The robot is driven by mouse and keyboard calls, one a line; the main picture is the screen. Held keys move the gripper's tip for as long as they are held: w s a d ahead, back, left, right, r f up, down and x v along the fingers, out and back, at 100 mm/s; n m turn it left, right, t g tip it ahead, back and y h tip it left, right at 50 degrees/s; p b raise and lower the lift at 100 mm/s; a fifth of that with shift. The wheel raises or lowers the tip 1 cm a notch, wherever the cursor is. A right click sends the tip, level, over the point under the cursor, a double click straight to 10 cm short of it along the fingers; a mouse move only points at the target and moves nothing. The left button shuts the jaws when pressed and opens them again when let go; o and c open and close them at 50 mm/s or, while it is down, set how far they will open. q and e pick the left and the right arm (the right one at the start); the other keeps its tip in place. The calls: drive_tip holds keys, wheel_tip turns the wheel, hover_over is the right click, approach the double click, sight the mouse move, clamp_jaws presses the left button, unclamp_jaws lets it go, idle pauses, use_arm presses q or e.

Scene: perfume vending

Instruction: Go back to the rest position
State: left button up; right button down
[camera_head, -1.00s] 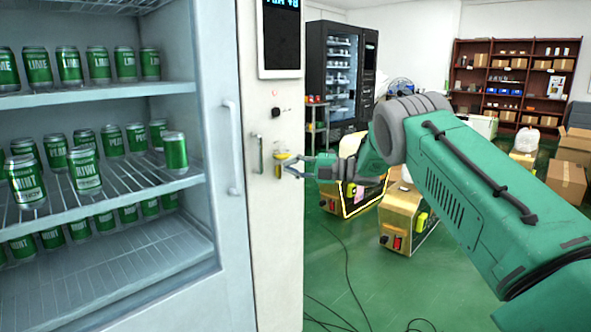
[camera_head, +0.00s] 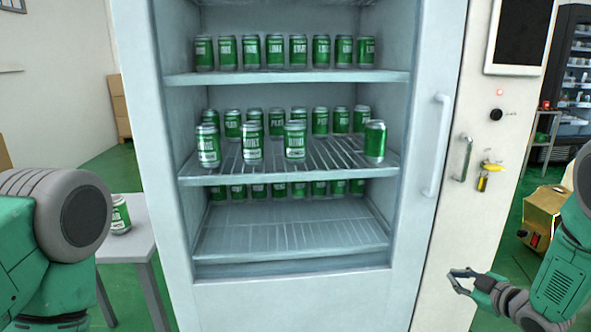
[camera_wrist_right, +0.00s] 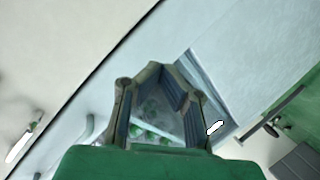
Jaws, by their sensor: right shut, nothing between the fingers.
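My right gripper (camera_head: 461,281) hangs low in front of the white front panel, right of the fridge cabinet (camera_head: 290,295). It is shut and empty, and apart from the panel's handle and lock. In the right wrist view its two fingers (camera_wrist_right: 168,68) angle in toward each other, with nothing held between them. My left arm (camera_head: 55,225) shows at the left edge, but its gripper is out of view.
Green cans (camera_head: 252,142) stand on the fridge shelves. A small table (camera_head: 150,235) at the left holds one can (camera_head: 120,214). The panel bears a metal handle (camera_head: 463,158) and a yellow lock (camera_head: 487,176). A gold box (camera_head: 541,213) stands at the right.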

drive_tip(key=s+a+f+m+g+h, duration=0.25)
drive_tip(key=s+a+f, duration=0.35)
drive_tip(key=s, duration=0.5)
drive_tip(key=s+a+f+m+g+h, duration=0.1)
drive_tip(key=s+a+f+m+g, duration=0.3)
drive_tip(key=s+f, duration=0.5)
use_arm(q)
drive_tip(key=shift+a, duration=0.35)
use_arm(e)
drive_tip(key=s+a+m+g, duration=0.1)
drive_tip(key=s+m+g, duration=0.1)
drive_tip(key=s, duration=0.9)
drive_tip(key=s+a+m+g, duration=0.1)
drive_tip(key=s+g, duration=0.3)
drive_tip(key=s, duration=0.8)
drive_tip(key=shift+s+a+f+m+h, duration=0.2)
drive_tip(key=shift+a+m+h, duration=0.15)
drive_tip(key=shift+h, duration=0.1)
use_arm(q)
drive_tip(key=shift+a+f, duration=0.15)
drive_tip(key=shift+a, duration=0.1)
use_arm(e)
drive_tip(key=shift+a+r+g, duration=0.1)
drive_tip(key=shift+a+g, duration=0.15)
drive_tip(key=shift+a, duration=0.05)
use_arm(q)
drive_tip(key=shift+d, duration=0.15)
use_arm(e)
drive_tip(key=shift+d, duration=0.2)
drive_tip(key=shift+a, duration=0.1)
